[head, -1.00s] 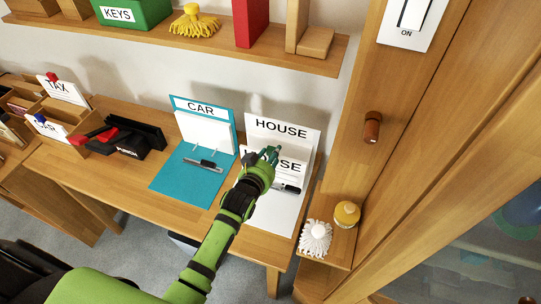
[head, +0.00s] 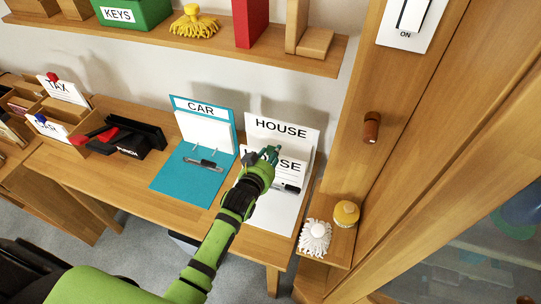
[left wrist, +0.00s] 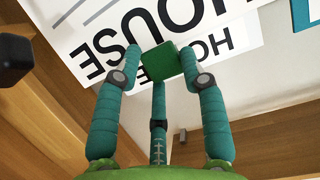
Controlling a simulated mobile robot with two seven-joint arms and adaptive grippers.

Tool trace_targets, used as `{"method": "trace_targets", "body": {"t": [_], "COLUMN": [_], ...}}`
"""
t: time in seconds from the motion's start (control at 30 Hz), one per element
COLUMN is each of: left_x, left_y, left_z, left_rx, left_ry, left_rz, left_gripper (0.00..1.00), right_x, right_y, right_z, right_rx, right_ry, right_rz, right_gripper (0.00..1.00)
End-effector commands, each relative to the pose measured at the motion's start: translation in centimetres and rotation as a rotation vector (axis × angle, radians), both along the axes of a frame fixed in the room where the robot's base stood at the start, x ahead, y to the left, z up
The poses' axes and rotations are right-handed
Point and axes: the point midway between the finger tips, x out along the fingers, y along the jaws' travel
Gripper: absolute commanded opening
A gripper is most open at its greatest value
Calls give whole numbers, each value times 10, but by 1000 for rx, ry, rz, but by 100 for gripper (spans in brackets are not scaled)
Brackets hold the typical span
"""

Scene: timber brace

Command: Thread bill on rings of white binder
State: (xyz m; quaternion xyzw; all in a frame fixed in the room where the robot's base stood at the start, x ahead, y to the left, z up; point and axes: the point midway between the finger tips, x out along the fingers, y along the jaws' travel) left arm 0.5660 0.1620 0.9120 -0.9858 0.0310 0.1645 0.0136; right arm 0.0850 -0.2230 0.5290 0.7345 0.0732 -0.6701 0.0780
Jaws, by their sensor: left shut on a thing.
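My left gripper (head: 269,155) is in front of the upright cover, shut on a white bill (head: 296,167) marked HOUSE. The bill is held upright close to the cover. In the left wrist view the fingers (left wrist: 159,68) meet at the bill (left wrist: 217,44), with the larger HOUSE lettering of the binder (left wrist: 125,38) beside it. My right gripper is out of view.
Farther left are a black hole punch (head: 130,143) and a wooden sorter (head: 62,112).

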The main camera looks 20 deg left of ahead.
Motion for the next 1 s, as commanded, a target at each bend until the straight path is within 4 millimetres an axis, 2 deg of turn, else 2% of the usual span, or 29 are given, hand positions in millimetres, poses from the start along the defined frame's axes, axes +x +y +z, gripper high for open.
{"method": "trace_targets", "body": {"t": [1.0], "left_x": [17], "left_y": [-1], "left_z": [2], "left_rx": [0], "left_ry": [-3], "left_rz": [0], "left_gripper": [0], "right_x": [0], "right_y": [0], "right_z": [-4], "right_rx": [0], "right_ry": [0], "right_rz": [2], "right_gripper": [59]}}
